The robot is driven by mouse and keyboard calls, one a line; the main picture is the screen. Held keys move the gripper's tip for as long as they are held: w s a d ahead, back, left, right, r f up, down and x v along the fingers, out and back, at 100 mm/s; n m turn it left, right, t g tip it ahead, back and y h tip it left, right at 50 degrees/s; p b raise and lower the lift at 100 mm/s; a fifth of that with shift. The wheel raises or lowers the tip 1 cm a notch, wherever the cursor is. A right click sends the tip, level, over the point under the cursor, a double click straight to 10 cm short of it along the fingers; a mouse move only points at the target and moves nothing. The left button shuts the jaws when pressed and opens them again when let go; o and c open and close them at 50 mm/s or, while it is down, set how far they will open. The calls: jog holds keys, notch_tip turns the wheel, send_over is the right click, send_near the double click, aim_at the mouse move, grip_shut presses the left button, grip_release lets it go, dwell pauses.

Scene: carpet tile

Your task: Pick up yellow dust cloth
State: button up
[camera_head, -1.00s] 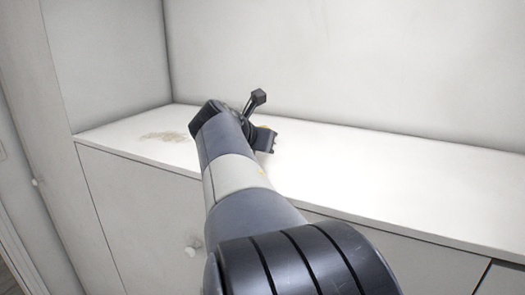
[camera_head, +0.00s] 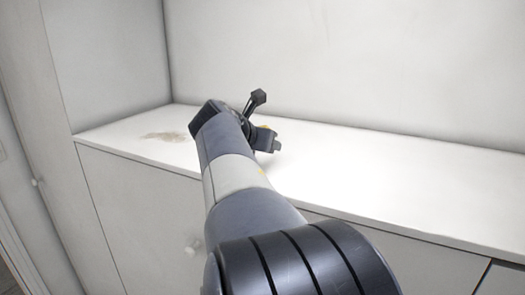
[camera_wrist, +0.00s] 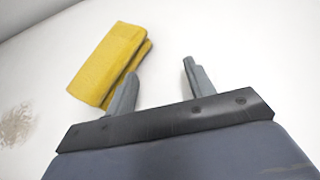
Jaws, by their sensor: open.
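The yellow dust cloth (camera_wrist: 108,62) lies folded on the white counter top in the wrist view, ahead of and left of the gap between my fingers. My gripper (camera_wrist: 157,80) is open and empty. Its left finger overlaps the lower right edge of the cloth in the picture; I cannot tell whether they touch. My arm hides the rest.
The white counter (camera_head: 370,185) is clear to the right of my arm. A brownish stain (camera_head: 165,136) marks its left part, and it shows in the wrist view (camera_wrist: 14,125). Walls close off the back and left. Cabinet doors with round knobs are below.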

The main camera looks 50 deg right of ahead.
jog(key=o, duration=0.5)
jog(key=shift+a, duration=0.1)
